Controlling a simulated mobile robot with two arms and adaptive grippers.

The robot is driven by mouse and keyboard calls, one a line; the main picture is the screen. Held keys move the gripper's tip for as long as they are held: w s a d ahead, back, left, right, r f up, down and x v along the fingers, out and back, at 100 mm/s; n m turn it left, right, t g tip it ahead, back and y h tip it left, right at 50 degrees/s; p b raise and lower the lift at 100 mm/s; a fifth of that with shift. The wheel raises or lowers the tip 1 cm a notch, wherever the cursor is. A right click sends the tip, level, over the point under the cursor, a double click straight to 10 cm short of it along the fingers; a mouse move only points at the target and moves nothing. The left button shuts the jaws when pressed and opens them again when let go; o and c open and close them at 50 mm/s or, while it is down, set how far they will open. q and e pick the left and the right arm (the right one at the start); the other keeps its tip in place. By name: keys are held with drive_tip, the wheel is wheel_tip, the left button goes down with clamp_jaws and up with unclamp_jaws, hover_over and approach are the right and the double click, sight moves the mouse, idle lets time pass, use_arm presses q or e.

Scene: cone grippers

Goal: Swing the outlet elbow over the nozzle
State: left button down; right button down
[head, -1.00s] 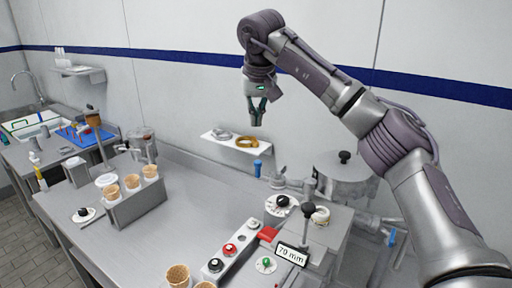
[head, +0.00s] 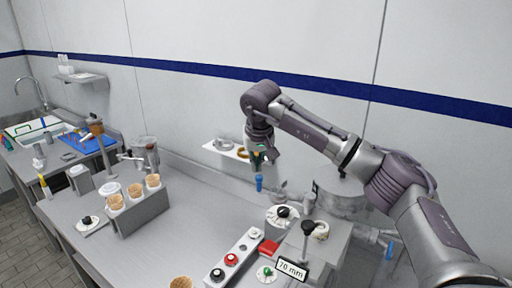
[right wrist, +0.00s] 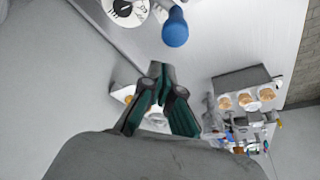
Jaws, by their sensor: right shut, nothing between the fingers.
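A blue rounded handle (head: 259,184) stands upright at the back of the counter, beside grey metal pipework (head: 280,192) that looks like the outlet elbow; how they join is hard to see. The handle also shows in the right wrist view (right wrist: 175,28), beyond the fingertips. My right gripper (head: 257,166) hangs pointing down, close above the handle in the head view. In the right wrist view its fingertips (right wrist: 160,72) are together, empty and apart from the handle. I cannot make out the nozzle with certainty. My left gripper is not in view.
A wall shelf (head: 216,151) with rings is right behind my right gripper. A lidded metal drum (head: 342,200) stands to the right. A control strip (head: 237,256) with buttons, a 70 mm sign (head: 291,269) and a cone holder (head: 142,214) are in front. The counter's middle is clear.

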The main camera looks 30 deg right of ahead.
drive_tip(key=shift+s+a+p, duration=0.15)
drive_tip(key=shift+s+a, duration=0.05)
drive_tip(key=shift+s, duration=0.35)
drive_tip(key=shift+s+a+p, duration=0.15)
drive_tip(key=shift+s, duration=0.35)
drive_tip(key=shift+w, duration=0.1)
